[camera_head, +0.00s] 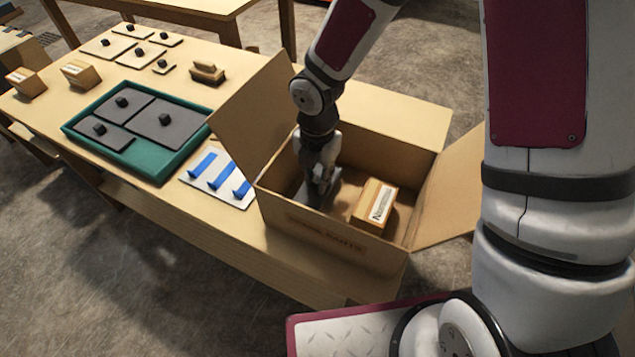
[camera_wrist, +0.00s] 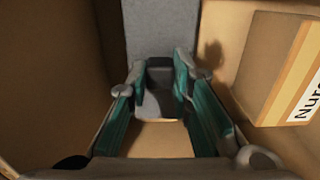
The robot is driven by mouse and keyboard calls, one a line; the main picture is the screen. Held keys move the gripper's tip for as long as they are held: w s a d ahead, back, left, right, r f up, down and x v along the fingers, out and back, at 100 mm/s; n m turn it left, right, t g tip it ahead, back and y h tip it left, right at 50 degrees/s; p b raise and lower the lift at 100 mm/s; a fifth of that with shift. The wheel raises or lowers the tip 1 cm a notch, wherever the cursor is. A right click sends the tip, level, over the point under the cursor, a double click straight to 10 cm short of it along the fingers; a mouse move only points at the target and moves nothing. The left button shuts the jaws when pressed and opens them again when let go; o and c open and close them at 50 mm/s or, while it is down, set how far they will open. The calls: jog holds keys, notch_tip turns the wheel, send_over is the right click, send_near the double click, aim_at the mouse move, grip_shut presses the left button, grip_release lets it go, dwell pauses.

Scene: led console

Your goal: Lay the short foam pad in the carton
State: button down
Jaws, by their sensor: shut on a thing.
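My gripper (camera_head: 322,180) reaches down inside the open carton (camera_head: 330,242), near its left wall. In the wrist view my gripper (camera_wrist: 158,84) has its fingers closed on the black knob (camera_wrist: 160,75) of a grey foam pad (camera_wrist: 162,28). The pad lies flat below the fingers, low in the carton; I cannot tell whether it touches the floor. In the head view only a grey strip of the pad (camera_head: 314,199) shows, the rest being hidden by my gripper and the carton wall.
A small labelled box (camera_head: 374,204) stands in the carton, right of my gripper. The flaps are open. Left of the carton are a white card with blue strips (camera_head: 217,178) and a green tray (camera_head: 152,173) with grey knobbed pads. Pale knobbed pads (camera_head: 102,47) lie at the back.

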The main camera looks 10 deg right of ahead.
aim_at(317, 179)
jog(key=shift+f, duration=1.2)
jog(key=shift+f, duration=0.1)
jog(key=c, duration=1.4)
grip_release()
jog(key=shift+c, duration=0.2)
notch_tip(317, 179, up, 12)
jog(key=p, duration=0.1)
jog(key=shift+r, duration=0.2)
